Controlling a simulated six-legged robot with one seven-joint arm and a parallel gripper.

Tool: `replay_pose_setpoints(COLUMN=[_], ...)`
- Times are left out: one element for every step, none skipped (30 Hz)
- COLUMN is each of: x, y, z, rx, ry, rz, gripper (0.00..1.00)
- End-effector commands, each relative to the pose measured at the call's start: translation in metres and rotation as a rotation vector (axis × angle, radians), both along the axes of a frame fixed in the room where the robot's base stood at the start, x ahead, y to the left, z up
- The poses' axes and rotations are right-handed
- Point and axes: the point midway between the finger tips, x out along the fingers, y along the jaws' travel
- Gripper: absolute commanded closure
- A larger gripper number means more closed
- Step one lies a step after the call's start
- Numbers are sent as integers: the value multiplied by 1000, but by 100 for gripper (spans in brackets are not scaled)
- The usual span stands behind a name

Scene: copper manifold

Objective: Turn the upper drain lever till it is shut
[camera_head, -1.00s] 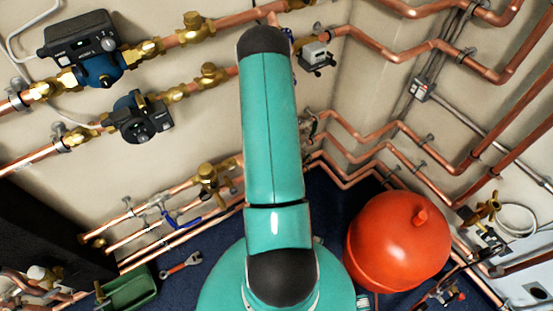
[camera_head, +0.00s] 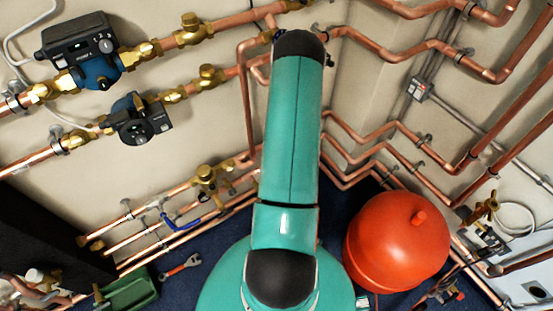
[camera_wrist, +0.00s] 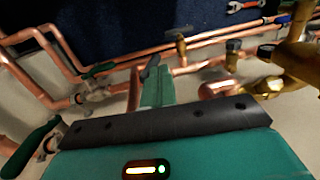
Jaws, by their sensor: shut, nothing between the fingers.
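In the wrist view, where the floor is at the top, two green-handled levers show on small valves. One green lever (camera_wrist: 98,70) is left of my fingers, on a valve by a copper pipe. The other green lever (camera_wrist: 34,146) is at the lower left, farther from the floor, and appears to be the upper one. My gripper (camera_wrist: 152,68) is shut with nothing held; its fingers point between the pipes, apart from the lower-left lever. In the head view my arm hides the gripper and both levers.
Copper pipes (camera_wrist: 55,45) run close around my fingers, and brass fittings (camera_wrist: 295,65) stand at the right. In the head view a red tank (camera_head: 397,243) stands right of my arm. Two pumps (camera_head: 85,50) (camera_head: 140,118) are on the left wall. A wrench (camera_head: 180,266) lies on the floor.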

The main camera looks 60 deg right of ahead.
Motion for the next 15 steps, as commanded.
replay_pose_setpoints(x=[-1,-1,-2,-2,-2,-3,-3,-3,-4,-4,-4,-4,-4,-5,-5], y=[-2,-3,-3,-4,-5,-5,-6,-6,-8,-8,-8,-9,-9,-9,-9], z=[0,0,0,0,0,0,0,0,0,0,0,0,0,0,0], rx=[13,22,36,46,57,71,83,95,112,125,139,157,170,185,205], ry=[-9,-14,-20,-26,-32,-39,-45,-51,-61,-66,-73,-84,-91,-97,-107], rz=[-4,-4,-5,-5,-5,-6,-6,-6,-6,-6,-6,-5,-5,-5,-4], gripper=[100,100,100,100,100,100,100,100,100,100,100,100,100,100,100])
